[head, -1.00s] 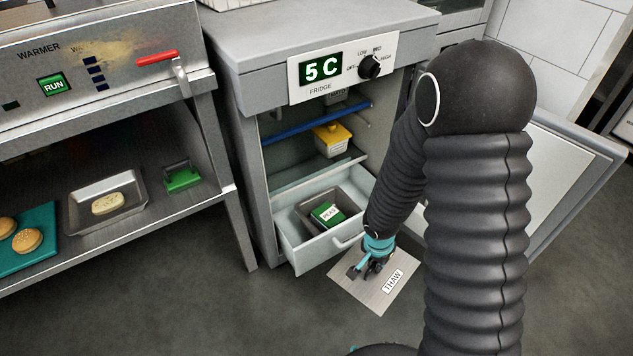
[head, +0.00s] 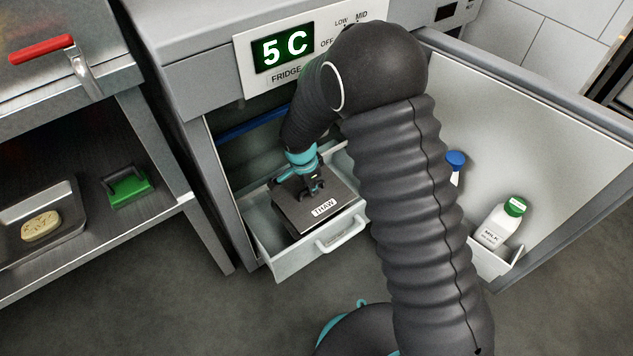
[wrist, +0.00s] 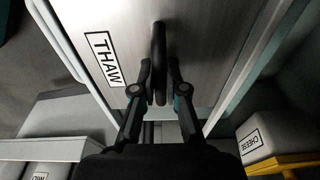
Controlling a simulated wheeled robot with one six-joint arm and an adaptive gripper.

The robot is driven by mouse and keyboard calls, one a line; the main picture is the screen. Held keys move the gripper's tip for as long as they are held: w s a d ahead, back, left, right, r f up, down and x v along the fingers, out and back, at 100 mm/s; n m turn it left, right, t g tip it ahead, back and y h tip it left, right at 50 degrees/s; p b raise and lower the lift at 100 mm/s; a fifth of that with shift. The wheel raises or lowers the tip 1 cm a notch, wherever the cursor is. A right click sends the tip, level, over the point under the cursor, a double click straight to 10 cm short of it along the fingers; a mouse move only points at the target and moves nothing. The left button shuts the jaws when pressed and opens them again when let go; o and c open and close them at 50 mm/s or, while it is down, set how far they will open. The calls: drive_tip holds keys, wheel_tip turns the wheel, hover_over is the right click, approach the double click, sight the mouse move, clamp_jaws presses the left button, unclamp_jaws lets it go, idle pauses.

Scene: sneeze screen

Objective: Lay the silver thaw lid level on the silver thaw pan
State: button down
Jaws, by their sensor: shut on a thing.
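The silver thaw lid (head: 338,200) is a flat square plate with a THAW label and a dark handle. It lies over the pan area inside the open fridge drawer, and looks about level. My gripper (head: 313,190) is above its middle, shut on the lid's handle. In the wrist view my gripper (wrist: 159,85) has its fingers on both sides of the dark handle (wrist: 159,50), and the lid (wrist: 190,45) fills the upper middle. The thaw pan is hidden beneath the lid, so I cannot tell whether the lid rests on it.
The drawer (head: 285,265) is pulled out, its walls close around the lid. The fridge door (head: 540,140) stands open at right with a milk bottle (head: 500,225). A steel shelf with a tray (head: 65,225) stands left.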

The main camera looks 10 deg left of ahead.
sight(307, 195)
drive_tip(key=shift+w+a+f, duration=0.1)
drive_tip(key=shift+w+a, duration=0.15)
drive_tip(key=shift+s+a+b, duration=0.1)
drive_tip(key=shift+a+b, duration=0.05)
drive_tip(key=shift+b, duration=0.15)
drive_tip(key=shift+f+b, duration=1.85)
drive_tip(key=shift+b, duration=0.1)
drive_tip(key=shift+f+b, duration=1.35)
drive_tip(key=shift+f, duration=0.05)
drive_tip(key=c, duration=1.1)
unclamp_jaws()
drive_tip(key=shift+c, duration=0.2)
